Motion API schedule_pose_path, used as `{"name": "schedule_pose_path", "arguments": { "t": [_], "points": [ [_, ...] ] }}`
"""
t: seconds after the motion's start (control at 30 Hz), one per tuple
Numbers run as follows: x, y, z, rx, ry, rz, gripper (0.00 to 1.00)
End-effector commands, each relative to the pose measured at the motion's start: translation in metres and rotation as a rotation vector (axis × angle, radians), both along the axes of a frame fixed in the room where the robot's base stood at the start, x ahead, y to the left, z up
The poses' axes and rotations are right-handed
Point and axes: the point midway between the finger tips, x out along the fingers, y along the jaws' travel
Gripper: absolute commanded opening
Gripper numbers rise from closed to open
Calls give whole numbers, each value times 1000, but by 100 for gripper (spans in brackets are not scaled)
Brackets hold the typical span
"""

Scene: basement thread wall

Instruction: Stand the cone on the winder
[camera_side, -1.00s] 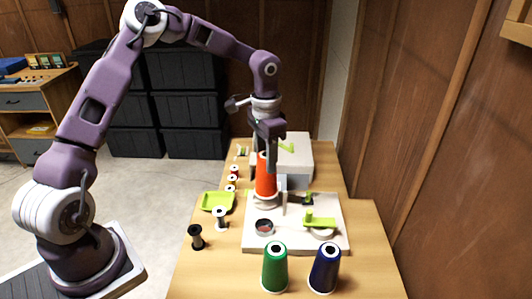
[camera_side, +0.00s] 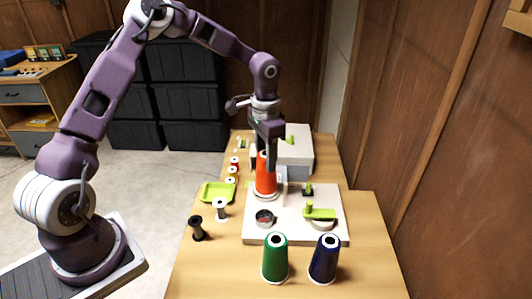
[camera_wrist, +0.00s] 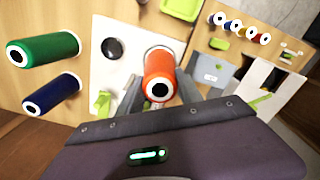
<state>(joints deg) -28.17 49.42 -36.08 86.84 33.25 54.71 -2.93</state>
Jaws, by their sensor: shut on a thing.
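The orange cone (camera_side: 265,178) is upright between the fingers of my gripper (camera_side: 269,160), which is shut on its upper part. The winder is a pale board (camera_side: 285,233) with a green arm (camera_side: 319,213) and a dark round cup (camera_side: 265,218). The cone's base is over the back left of the board, at or just above a pale round seat (camera_side: 261,198); I cannot tell whether it touches. In the wrist view the orange cone (camera_wrist: 158,73) shows end-on between the fingers, and its base hides most of the seat.
A green cone (camera_side: 275,262) and a blue cone (camera_side: 324,264) stand in front of the board. A white spool (camera_side: 220,209), a black spool (camera_side: 197,230) and a green tray (camera_side: 216,192) are on the left. A white machine (camera_side: 297,155) stands behind.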

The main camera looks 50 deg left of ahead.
Motion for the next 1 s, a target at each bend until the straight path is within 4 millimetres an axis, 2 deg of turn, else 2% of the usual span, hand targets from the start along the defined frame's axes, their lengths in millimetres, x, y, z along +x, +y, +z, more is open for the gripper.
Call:
{"name": "schedule_pose_path", "arguments": {
  "t": [0.3,0.33,0.4,0.47,0.77,1.0],
  "points": [
    [0,0,-10,-1,1,0,10],
    [0,0,-10,0,1,0,44],
    [0,0,-10,0,0,0,58],
    [0,0,-10,0,0,0,67],
    [0,0,-8,0,-1,0,67],
    [1,0,29,1,-3,1,67]
  ]
}}
